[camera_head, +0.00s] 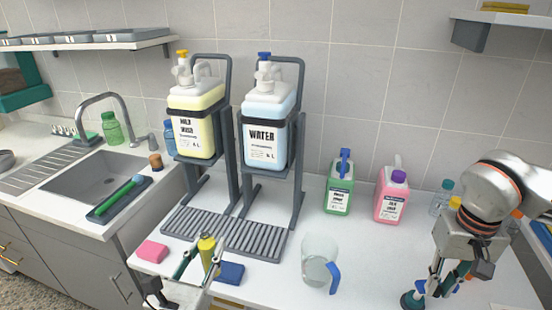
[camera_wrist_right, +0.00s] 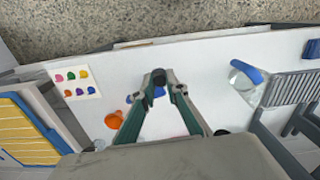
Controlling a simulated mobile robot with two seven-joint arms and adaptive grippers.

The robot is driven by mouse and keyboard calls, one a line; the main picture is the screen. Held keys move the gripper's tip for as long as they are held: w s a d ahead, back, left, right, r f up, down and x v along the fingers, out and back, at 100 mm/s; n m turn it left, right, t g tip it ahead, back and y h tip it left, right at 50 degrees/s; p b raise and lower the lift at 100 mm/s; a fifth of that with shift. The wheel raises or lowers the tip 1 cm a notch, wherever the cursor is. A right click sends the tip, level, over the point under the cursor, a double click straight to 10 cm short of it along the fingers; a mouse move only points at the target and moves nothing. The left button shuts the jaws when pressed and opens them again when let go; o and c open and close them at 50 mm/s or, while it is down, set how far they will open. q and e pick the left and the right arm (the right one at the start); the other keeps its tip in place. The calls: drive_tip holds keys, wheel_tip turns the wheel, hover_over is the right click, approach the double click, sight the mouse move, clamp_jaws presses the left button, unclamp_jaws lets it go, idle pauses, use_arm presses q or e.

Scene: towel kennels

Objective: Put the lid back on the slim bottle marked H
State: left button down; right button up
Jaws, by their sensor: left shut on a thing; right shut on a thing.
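My left gripper (camera_head: 207,262) is shut on a slim yellow bottle (camera_head: 207,247) at the counter's front, right of the pink sponge. No letter on the bottle is readable, and its top end is too small to judge. My right gripper (camera_head: 421,292) is at the front right of the counter. In the right wrist view this gripper (camera_wrist_right: 158,86) is shut on a small dark thing (camera_wrist_right: 159,77), mostly hidden by the fingertips; I cannot tell if it is the lid. A round teal thing (camera_head: 410,301) shows by its fingers in the head view.
A clear jug (camera_head: 317,266) with a blue handle stands between my grippers. A blue sponge (camera_head: 231,273) and pink sponge (camera_head: 152,251) flank the yellow bottle. Jug racks, green (camera_head: 338,193) and pink (camera_head: 391,200) bottles stand behind. A colour-dot card (camera_wrist_right: 75,84) lies on the counter.

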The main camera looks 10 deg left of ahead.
use_arm(q)
drive_tip(key=d+r+m+g+h, duration=0.1)
drive_tip(key=d+m+g+h, duration=0.3)
drive_tip(key=d, duration=1.4)
drive_tip(key=m+h, duration=0.4)
drive_tip(key=h, duration=0.3)
drive_tip(key=shift+w+h, duration=0.25)
drive_tip(key=shift+h, duration=0.05)
drive_tip(key=shift+r, duration=0.1)
use_arm(e)
drive_tip(key=a+r, duration=0.5)
drive_tip(key=a, duration=0.5)
drive_tip(key=a+r, duration=0.5)
drive_tip(key=a, duration=0.5)
drive_tip(key=a+r+n, duration=0.1)
drive_tip(key=a+r, duration=0.5)
drive_tip(key=a, duration=0.5)
drive_tip(key=shift+w, duration=0.3)
